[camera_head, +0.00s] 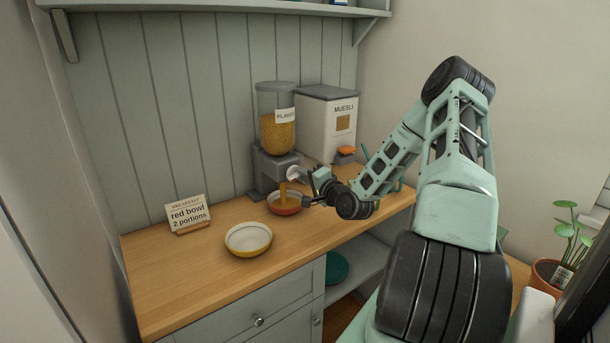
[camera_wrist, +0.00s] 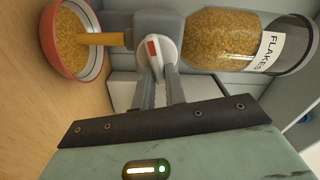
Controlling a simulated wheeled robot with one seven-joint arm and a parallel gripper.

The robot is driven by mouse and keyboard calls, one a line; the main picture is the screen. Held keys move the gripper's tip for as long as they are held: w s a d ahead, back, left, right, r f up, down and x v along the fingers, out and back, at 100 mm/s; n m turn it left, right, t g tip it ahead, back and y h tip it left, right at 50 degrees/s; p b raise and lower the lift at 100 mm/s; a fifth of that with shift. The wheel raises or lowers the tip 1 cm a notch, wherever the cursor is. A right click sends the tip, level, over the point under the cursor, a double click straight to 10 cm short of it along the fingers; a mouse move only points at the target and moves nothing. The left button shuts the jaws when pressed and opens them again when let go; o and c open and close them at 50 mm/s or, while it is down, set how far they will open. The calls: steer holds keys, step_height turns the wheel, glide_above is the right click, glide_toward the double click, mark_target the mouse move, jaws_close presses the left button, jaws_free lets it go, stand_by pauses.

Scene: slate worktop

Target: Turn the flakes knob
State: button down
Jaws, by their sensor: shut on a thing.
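The flakes dispenser (camera_head: 276,130) stands against the wall, its clear hopper part full of flakes, and it also shows sideways in the wrist view (camera_wrist: 215,40). Its white knob (camera_wrist: 157,38) has a red mark and faces my wrist camera. My gripper (camera_wrist: 159,80) is shut on the knob, one finger on each side. In the head view my gripper (camera_head: 311,179) partly hides the knob. A stream of flakes (camera_head: 283,193) falls from the spout into the red bowl (camera_head: 285,209). The red bowl holds flakes in the wrist view (camera_wrist: 101,62).
A muesli dispenser (camera_head: 327,130) stands right of the flakes one. An empty-looking yellow bowl (camera_head: 248,248) sits front left. A card (camera_head: 187,214) reads "breakfast, red bowl, 2 portions". A shelf (camera_head: 220,7) hangs above. The worktop's left side (camera_head: 160,275) is clear.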

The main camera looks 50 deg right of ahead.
steer(key=shift+f+m, duration=0.2)
steer(key=shift+m, duration=0.8)
steer(key=c, duration=1.4)
jaws_free()
steer(key=shift+s, duration=0.1)
steer(key=shift+c, duration=0.2)
steer(key=v, duration=1.7)
steer(key=shift+s+p, duration=0.2)
steer(key=shift+p, duration=0.1)
